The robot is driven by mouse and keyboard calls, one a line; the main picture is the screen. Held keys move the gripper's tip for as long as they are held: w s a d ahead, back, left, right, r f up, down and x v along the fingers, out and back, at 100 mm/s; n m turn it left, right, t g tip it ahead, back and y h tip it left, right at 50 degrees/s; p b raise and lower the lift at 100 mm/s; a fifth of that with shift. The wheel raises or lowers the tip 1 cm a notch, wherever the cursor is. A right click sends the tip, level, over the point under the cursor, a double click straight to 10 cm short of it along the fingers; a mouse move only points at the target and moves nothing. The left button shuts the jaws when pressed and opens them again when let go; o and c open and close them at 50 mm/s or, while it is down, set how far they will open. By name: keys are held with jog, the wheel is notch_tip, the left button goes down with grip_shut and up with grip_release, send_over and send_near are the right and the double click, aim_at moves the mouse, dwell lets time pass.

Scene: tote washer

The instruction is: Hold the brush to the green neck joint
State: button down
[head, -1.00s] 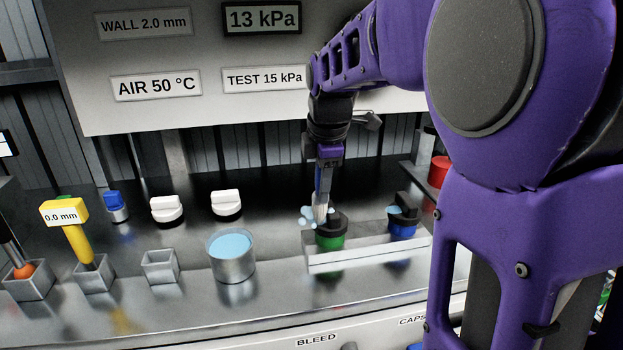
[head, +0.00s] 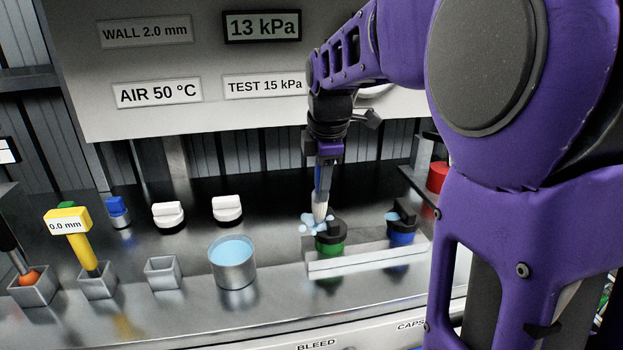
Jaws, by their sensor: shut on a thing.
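The green neck joint (head: 329,249) stands behind a low metal rail, with a black cap-like top (head: 331,231) on it. My gripper (head: 325,165) points down above it and is shut on the brush (head: 320,212). The brush is near upright, with its pale bristle tip down at the left side of the black top. Light blue foam blobs (head: 307,218) lie around the tip. I cannot tell whether the bristles touch the joint or are just in front of or behind it.
A blue neck joint (head: 402,236) with a black top and foam stands to the right. A cup of blue liquid (head: 233,272), an empty square holder (head: 163,273), a yellow gauge (head: 76,240) and white caps (head: 227,209) are left. The rail (head: 365,256) runs in front.

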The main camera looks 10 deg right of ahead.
jog(key=shift+w+p+v, duration=0.25)
jog(key=shift+p+v, duration=0.6)
jog(key=shift+v, duration=0.25)
jog(key=shift+w+p+v, duration=0.25)
jog(key=shift+p+v, duration=0.65)
jog(key=shift+v, duration=0.15)
jog(key=shift+w+p+v, duration=0.3)
jog(key=shift+p+v, duration=0.55)
jog(key=shift+v, duration=0.25)
jog(key=shift+r, duration=0.2)
